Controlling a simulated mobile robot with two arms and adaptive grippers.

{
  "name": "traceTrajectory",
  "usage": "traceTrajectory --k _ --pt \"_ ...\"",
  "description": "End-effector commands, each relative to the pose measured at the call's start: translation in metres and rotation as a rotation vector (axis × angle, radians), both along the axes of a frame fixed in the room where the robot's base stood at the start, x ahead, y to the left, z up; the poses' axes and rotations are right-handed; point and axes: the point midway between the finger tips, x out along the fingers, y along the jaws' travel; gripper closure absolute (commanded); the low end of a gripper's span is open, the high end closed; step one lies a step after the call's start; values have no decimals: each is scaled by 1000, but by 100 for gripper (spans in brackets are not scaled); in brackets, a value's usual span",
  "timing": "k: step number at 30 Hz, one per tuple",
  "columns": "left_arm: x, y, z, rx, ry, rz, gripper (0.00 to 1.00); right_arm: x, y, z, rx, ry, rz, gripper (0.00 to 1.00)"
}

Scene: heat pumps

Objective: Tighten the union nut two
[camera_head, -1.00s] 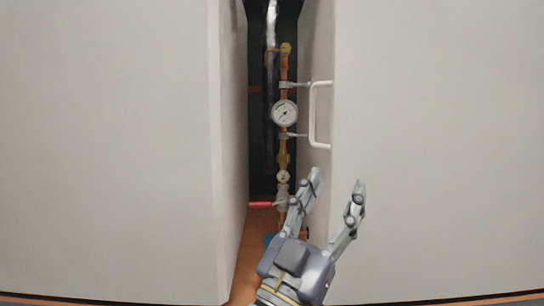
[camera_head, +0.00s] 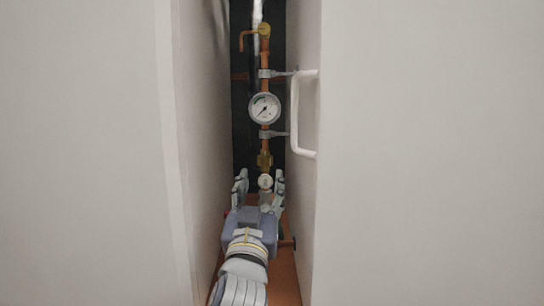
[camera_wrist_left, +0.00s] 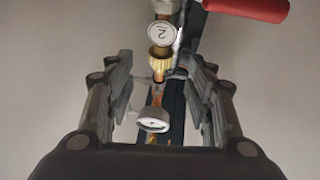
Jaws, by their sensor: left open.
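The brass union nut (camera_head: 265,159) sits on the vertical copper pipe in the narrow gap, just above a round white tag (camera_head: 265,181). In the left wrist view the brass nut (camera_wrist_left: 161,58) shows beside the round tag (camera_wrist_left: 161,34) marked 2. My left gripper (camera_head: 260,181) is open and empty inside the gap. Its fingers stand on either side of the pipe at about the tag's height in the head view, with the nut a little above them. In the left wrist view the nut lies between the open fingers (camera_wrist_left: 158,80); contact is not visible. My right gripper is not in view.
Large pale panels (camera_head: 90,150) flank the narrow gap, close to my gripper. A pressure gauge (camera_head: 265,108) is higher on the pipe. A white handle (camera_head: 297,120) is on the right panel. A red lever (camera_wrist_left: 250,8) shows in the wrist view near the tag.

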Motion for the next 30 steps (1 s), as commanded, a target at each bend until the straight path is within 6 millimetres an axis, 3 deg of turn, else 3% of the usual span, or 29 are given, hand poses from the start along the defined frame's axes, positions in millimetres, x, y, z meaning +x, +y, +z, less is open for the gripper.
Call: traceTrajectory --k 9,15,28,29,30 --pt "53 -7 27 0 0 -1 51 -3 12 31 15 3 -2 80" --pt "74 -10 34 -1 -2 0 51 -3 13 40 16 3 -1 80" --pt "82 -11 35 -2 -3 -2 51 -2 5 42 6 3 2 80" --pt "82 -11 35 -2 -3 -2 53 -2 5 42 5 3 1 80" --pt "82 -11 35 -2 -3 -2 62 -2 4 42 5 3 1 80"
